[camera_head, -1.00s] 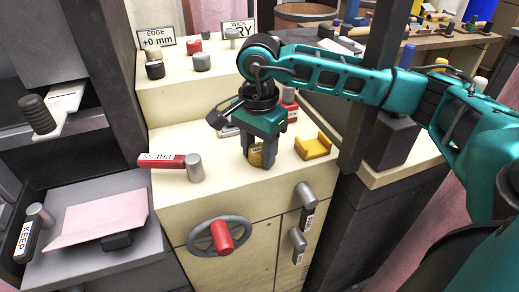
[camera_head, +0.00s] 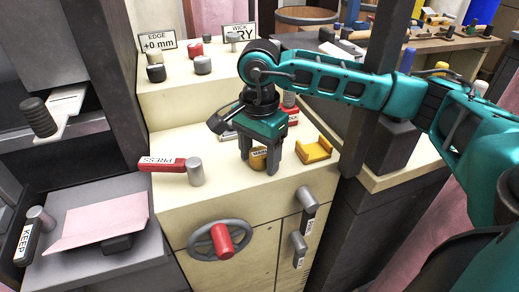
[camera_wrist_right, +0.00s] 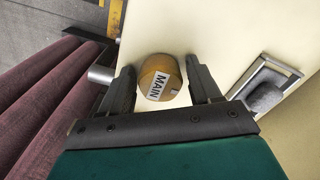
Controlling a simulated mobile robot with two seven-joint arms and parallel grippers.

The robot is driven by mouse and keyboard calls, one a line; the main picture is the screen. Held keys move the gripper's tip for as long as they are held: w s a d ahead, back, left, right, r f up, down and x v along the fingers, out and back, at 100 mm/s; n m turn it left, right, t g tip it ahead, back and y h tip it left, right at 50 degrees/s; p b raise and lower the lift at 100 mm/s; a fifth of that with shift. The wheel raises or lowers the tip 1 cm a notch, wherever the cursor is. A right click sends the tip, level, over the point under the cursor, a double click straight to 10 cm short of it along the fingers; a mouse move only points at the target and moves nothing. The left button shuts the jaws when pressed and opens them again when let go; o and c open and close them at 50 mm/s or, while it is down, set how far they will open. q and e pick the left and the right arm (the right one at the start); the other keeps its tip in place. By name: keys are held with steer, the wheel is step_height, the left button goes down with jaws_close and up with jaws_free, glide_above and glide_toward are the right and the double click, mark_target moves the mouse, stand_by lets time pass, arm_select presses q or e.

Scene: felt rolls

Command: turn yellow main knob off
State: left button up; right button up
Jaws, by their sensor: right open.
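The yellow main knob (camera_head: 258,160) stands on the cream top of the machine, partly hidden by my right gripper in the head view. In the right wrist view the knob (camera_wrist_right: 160,78) is round and ochre, with a white label reading MAIN. My right gripper (camera_head: 259,166) points down over it, its fingers apart on either side of the knob. In the wrist view the right gripper (camera_wrist_right: 160,84) is open, with a gap between the knob and each finger. My left gripper is not in view.
A red PRESS lever (camera_head: 165,164) is left of the knob. A yellow cradle (camera_head: 314,150) is on its right. A red-handled wheel (camera_head: 217,241) and two grey levers are on the front face. A dark post (camera_head: 368,90) stands behind right.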

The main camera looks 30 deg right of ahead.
mark_target(260, 152)
steer(key=shift+r, duration=0.1)
steer(key=shift+r+p, duration=1.65)
steer(key=shift+r, duration=0.85)
steer(key=shift+f, duration=0.1)
